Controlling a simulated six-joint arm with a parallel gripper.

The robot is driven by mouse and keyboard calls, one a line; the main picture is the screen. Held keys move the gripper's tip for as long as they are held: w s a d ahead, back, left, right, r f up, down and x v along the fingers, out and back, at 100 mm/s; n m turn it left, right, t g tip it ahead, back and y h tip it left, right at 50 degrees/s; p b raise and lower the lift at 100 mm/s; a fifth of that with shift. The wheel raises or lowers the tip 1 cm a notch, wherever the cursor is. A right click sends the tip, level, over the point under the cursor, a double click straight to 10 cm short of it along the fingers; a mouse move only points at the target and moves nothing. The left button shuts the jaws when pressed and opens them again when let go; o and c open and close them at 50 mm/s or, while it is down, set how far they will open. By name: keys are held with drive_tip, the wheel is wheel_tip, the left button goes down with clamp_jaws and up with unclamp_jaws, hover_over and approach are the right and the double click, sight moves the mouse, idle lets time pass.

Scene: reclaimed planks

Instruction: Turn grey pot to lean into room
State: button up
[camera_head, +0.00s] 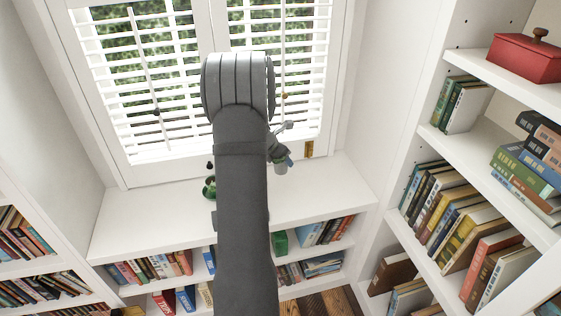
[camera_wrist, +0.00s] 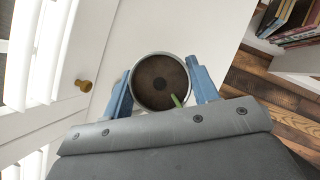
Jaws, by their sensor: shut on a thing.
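The grey pot (camera_wrist: 135,92) shows from above in the wrist view as a round rim around dark soil. A short green stem (camera_wrist: 176,100) rises near the lower right of the soil and points down and slightly right; any more of the plant is hidden. The blue fingers of my gripper (camera_wrist: 160,70) are shut on the pot, one on each side.
The white sill (camera_head: 330,185) is clear to the right. A green object (camera_head: 209,187) stands just left of my arm, partly hidden. Shuttered windows (camera_head: 150,80) rise behind. Bookshelves (camera_head: 455,215) flank the sill. A brass knob (camera_wrist: 83,85) shows on the window frame.

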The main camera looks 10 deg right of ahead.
drive_tip(key=shift+r, duration=0.35)
drive_tip(key=w+a+f+n, duration=0.1)
drive_tip(key=w+a+f, duration=0.1)
drive_tip(key=a+f, duration=0.1)
drive_tip(key=w+a+f+n+t+y, duration=0.1)
drive_tip(key=w+a+f, duration=0.2)
drive_tip(key=f, duration=0.1)
drive_tip(key=w+a+f+n, duration=0.1)
drive_tip(key=w+a+f, duration=0.1)
drive_tip(key=f, duration=0.1)
drive_tip(key=shift+w+a+f+n+t, duration=0.15)
drive_tip(key=shift+w+a+n+t, duration=0.15)
drive_tip(key=shift+a+n, duration=0.1)
drive_tip(key=shift+a+f, duration=0.1)
drive_tip(key=shift+f, duration=1.5)
drive_tip(key=o, duration=1.4)
drive_tip(key=shift+c, duration=0.2)
